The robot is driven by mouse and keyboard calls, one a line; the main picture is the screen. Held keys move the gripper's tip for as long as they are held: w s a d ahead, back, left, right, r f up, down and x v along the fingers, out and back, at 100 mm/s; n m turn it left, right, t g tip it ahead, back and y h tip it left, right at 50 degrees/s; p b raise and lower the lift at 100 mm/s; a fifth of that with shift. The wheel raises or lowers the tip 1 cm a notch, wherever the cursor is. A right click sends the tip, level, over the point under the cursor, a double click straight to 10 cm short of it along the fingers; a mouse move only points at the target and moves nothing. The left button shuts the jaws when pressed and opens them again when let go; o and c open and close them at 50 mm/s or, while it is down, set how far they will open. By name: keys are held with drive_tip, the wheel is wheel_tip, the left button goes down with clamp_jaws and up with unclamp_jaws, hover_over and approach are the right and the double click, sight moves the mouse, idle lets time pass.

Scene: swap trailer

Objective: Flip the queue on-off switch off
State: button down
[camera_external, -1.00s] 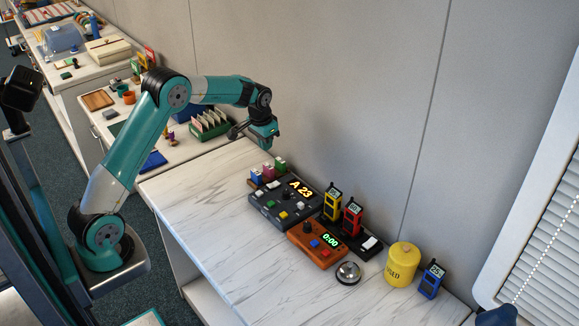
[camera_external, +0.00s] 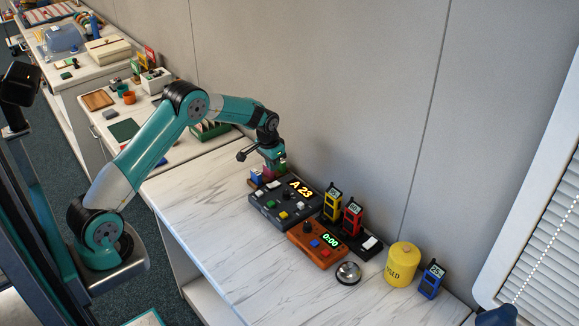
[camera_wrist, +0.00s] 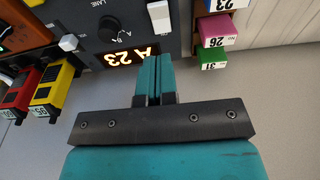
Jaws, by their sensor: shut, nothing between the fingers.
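The dark queue console (camera_external: 278,212) lies on the marble-patterned counter with its lit "A 23" display (camera_external: 300,188). In the wrist view the console (camera_wrist: 125,15) shows a black knob (camera_wrist: 110,30) and a white rocker (camera_wrist: 159,15), which may be the on-off switch; I cannot read its label or position. My gripper (camera_external: 277,166) is above the console's far left end by the coloured blocks. In the wrist view my gripper (camera_wrist: 153,58) is shut and empty, its fingertips pointing towards the white rocker, apart from it in the picture.
Coloured numbered blocks (camera_wrist: 214,55) stand close by the console. Yellow (camera_external: 332,204) and red (camera_external: 352,216) handsets stand to its right. An orange timer (camera_external: 313,248), bell (camera_external: 348,273) and yellow canister (camera_external: 402,265) sit nearer.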

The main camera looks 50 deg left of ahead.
sight(271, 185)
drive_tip(key=f, duration=0.3)
drive_tip(key=s+f+p, duration=0.1)
drive_tip(key=f, duration=0.1)
drive_tip(key=shift+f, duration=0.45)
drive_tip(key=shift+s+f, duration=0.1)
drive_tip(key=shift+s+f+b, duration=0.2)
drive_tip(key=shift+f+b, duration=0.2)
drive_tip(key=shift+b, duration=0.05)
drive_tip(key=shift+w+r, duration=0.1)
drive_tip(key=shift+w+r, duration=0.15)
drive_tip(key=shift+w, duration=0.45)
